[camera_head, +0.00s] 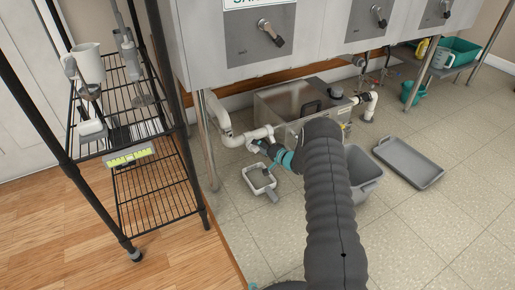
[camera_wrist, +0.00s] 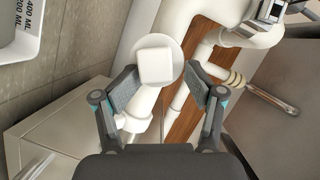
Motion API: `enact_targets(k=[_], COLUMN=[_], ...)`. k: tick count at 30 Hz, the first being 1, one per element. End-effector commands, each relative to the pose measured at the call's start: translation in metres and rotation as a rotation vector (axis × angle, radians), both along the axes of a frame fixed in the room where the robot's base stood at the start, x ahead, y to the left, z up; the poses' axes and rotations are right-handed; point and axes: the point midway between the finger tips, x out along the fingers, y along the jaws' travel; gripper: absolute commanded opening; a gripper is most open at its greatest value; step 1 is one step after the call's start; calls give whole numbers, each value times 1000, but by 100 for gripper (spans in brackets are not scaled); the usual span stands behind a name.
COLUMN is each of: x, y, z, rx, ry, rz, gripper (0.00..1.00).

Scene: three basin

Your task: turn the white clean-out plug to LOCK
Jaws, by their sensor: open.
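The white clean-out plug (camera_wrist: 155,65) has a square head on a round flange and sits on white piping in the wrist view. My gripper (camera_wrist: 160,87) is open, with one grey finger pad on each side of the square head. The pads appear apart from the head, and nothing is held. In the camera_head view my gripper (camera_head: 273,152) is at the white pipe (camera_head: 234,139) under the sink, left of the steel box. The plug itself is hard to make out there, partly behind my gripper. No LOCK mark is readable in either view.
A black wire rack (camera_head: 155,190) stands at left. A white tub (camera_head: 259,180) is on the floor below the pipe. A steel box (camera_head: 300,100) is behind my arm. A grey bin (camera_head: 363,172) and grey tray (camera_head: 408,161) are at right. A sink leg (camera_head: 208,140) stands close by.

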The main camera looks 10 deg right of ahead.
Motion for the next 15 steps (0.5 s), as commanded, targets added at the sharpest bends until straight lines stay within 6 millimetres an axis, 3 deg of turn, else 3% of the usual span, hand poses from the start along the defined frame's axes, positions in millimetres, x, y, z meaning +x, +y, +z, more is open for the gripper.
enact_targets(k=[10, 15], x=[-2, -15], y=[-2, -13], z=[-1, 2], rx=[0, 0], ry=[3, 3], rz=[-1, -2], gripper=[62, 62])
